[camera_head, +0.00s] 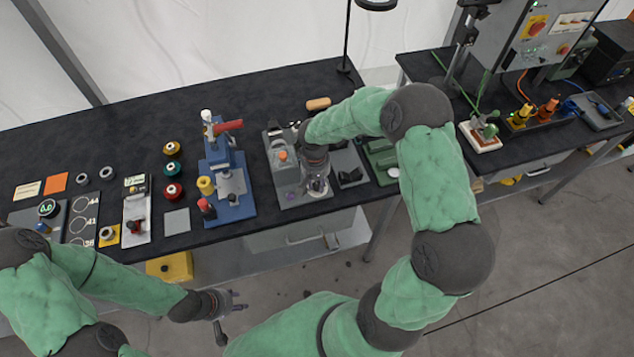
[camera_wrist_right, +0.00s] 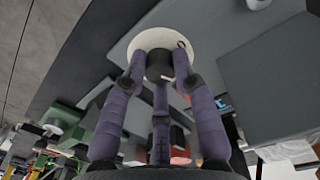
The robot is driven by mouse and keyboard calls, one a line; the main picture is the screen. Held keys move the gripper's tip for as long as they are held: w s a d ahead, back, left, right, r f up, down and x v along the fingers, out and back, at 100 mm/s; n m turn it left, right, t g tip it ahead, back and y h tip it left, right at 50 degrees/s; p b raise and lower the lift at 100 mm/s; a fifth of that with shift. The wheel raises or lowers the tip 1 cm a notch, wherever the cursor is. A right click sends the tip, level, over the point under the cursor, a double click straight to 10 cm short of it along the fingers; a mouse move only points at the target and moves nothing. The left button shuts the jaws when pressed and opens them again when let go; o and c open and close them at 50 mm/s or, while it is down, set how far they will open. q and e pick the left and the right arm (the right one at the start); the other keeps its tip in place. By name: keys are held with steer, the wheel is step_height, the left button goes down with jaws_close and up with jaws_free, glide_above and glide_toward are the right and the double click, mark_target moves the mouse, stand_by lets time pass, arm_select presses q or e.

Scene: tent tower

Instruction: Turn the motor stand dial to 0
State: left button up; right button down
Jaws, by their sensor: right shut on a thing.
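The grey motor stand (camera_head: 288,195) is on the dark bench, right of the blue press. My right gripper (camera_head: 318,188) is over its front right part and hides the dial there in the head view. In the right wrist view the dial shows as a white disc (camera_wrist_right: 149,39) with a black knob (camera_wrist_right: 159,66) at its centre and a small dark mark near its right edge. The purple fingers of my right gripper (camera_wrist_right: 160,80) close around the knob. I cannot read numbers on the dial. My left gripper (camera_head: 236,301) is open and empty in front of the bench, below its edge.
The blue press (camera_head: 232,213) with a red handle stands left of the motor stand. Spools, rings and cards fill the left part of the bench.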

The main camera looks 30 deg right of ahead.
mark_target(317, 185)
steer(key=n, duration=0.2)
steer(key=shift+s+n, duration=0.1)
steer(key=shift+n, duration=0.3)
steer(key=n, duration=0.3)
steer(key=shift+n, duration=0.3)
steer(key=n+p, duration=0.2)
steer(key=n, duration=0.4)
steer(key=shift+n, duration=0.4)
steer(key=c, duration=1)
jaws_free()
step_height(317, 185, up, 12)
steer(key=shift+s+a+f, duration=0.1)
steer(key=shift+s+a, duration=0.05)
